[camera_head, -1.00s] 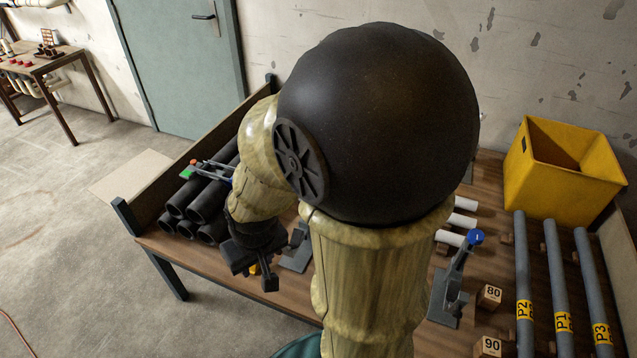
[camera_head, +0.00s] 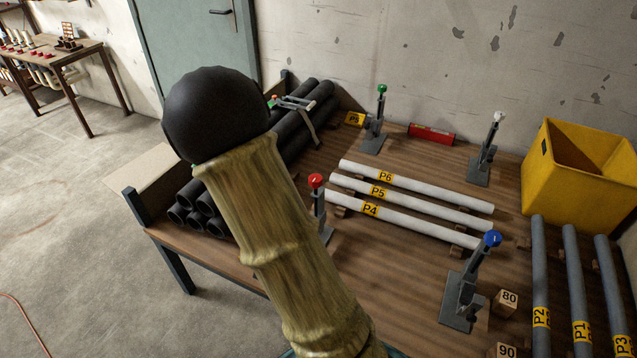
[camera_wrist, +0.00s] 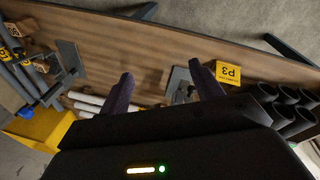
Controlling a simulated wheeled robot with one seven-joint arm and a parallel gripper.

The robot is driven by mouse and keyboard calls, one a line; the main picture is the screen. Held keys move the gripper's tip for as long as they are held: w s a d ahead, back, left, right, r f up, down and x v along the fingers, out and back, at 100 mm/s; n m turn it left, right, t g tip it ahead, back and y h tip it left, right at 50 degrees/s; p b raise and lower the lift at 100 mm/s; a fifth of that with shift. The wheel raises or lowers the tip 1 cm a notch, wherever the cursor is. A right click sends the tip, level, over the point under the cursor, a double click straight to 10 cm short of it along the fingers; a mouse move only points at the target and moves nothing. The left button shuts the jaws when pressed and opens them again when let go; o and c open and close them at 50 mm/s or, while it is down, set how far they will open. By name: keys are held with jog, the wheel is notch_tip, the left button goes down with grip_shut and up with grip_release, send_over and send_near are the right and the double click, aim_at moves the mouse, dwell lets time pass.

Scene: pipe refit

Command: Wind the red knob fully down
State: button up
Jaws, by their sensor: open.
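The red knob (camera_head: 316,181) tops a grey stand (camera_head: 321,215) near the table's front edge in the head view; my arm partly hides the stand's base. My gripper (camera_wrist: 164,88) shows in the wrist view with two dark fingers spread apart and nothing held between them. A grey base plate (camera_wrist: 179,84) lies beyond the fingers, near the right one. The red knob itself cannot be made out in the wrist view. My gripper is hidden in the head view, so its distance from the knob cannot be told.
White pipes (camera_head: 411,220) lie right of the red knob. Blue (camera_head: 492,239), green (camera_head: 382,89) and white (camera_head: 499,117) knobs top other stands. Black pipes (camera_head: 193,211) are stacked at left. A yellow bin (camera_head: 583,171) stands at right. A yellow P3 block (camera_wrist: 229,73) sits beside the base plate.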

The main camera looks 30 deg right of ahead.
jog(key=w+d+f+m+g+h+b, duration=0.1)
jog(key=w+d+f+m+h+b, duration=0.15)
jog(key=d+f+h, duration=0.35)
jog(key=w+d+f+m+h+b, duration=0.2)
jog(key=d+f+m, duration=0.25)
jog(key=d, duration=0.35)
jog(key=w+a+r+t+h+b, duration=0.2)
jog(key=w+t+h, duration=0.1)
jog(key=w, duration=0.5)
jog(key=w+a+r+t+h+b, duration=0.1)
jog(key=w+r+t+h+b, duration=0.1)
jog(key=w+t, duration=0.3)
jog(key=w+r+h, duration=0.1)
jog(key=w, duration=0.1)
jog(key=shift+w+a+n+h, duration=0.3)
jog(key=shift+w+a, duration=0.05)
jog(key=shift+a, duration=0.05)
